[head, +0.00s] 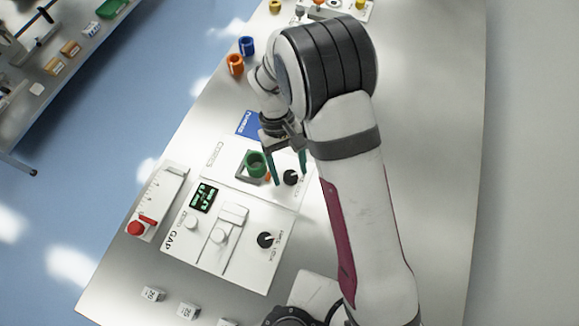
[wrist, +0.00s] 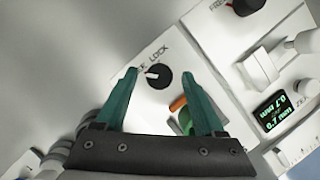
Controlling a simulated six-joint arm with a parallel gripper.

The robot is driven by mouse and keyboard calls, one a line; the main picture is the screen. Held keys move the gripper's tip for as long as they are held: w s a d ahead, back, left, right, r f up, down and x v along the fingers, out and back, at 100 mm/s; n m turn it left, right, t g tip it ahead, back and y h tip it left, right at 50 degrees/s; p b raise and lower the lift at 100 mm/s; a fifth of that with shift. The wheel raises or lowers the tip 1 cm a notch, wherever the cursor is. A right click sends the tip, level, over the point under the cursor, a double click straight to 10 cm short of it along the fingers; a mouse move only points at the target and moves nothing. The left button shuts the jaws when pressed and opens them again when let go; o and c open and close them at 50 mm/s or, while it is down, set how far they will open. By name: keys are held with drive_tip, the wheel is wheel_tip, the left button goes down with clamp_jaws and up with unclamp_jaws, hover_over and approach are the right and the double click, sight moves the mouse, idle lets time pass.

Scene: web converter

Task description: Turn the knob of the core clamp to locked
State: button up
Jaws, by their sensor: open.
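The core clamp's round black knob (head: 290,177) sits on the white CORES panel (head: 222,172). In the wrist view the knob (wrist: 160,78) has a white pointer mark on its left side, toward a partly hidden label ending in E. The word LOCK stands above it. My gripper (head: 289,180) is open, with green fingers pointing down. In the wrist view the gripper (wrist: 159,73) has one finger on each side of the knob, with visible gaps. I cannot tell how high the fingertips are above the panel. A green core (head: 255,163) stands in the grey holder left of the knob.
An orange piece (wrist: 178,103) lies between knob and core, close to one finger. The GAP panel (head: 225,243) with a display, slider and another black knob (head: 265,240) is nearby. Blue (head: 246,46) and orange (head: 236,65) cores stand farther back. The table's right side is clear.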

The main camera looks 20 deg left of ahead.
drive_tip(key=shift+d+f, duration=0.1)
drive_tip(key=shift+f, duration=0.1)
clamp_jaws()
idle(0.3)
drive_tip(key=shift+m, duration=0.3)
drive_tip(key=m+y, duration=0.1)
drive_tip(key=m, duration=0.2)
drive_tip(key=shift+d+m+g, duration=0.1)
drive_tip(key=shift+m+g, duration=0.2)
drive_tip(key=shift+g, duration=0.1)
drive_tip(key=m+y, duration=0.1)
drive_tip(key=m, duration=0.2)
drive_tip(key=shift+d+m+g+y, duration=0.1)
drive_tip(key=shift+m+g+y, duration=0.2)
drive_tip(key=shift+y, duration=0.1)
drive_tip(key=m, duration=0.2)
drive_tip(key=m+y, duration=0.1)
drive_tip(key=m, duration=0.1)
drive_tip(key=shift+d+m+y, duration=0.1)
drive_tip(key=shift+m+y, duration=0.2)
drive_tip(key=shift+m+t+y, duration=0.5)
drive_tip(key=shift+m+y, duration=0.1)
drive_tip(key=shift+m, duration=1.1)
drive_tip(key=shift+d, duration=0.1)
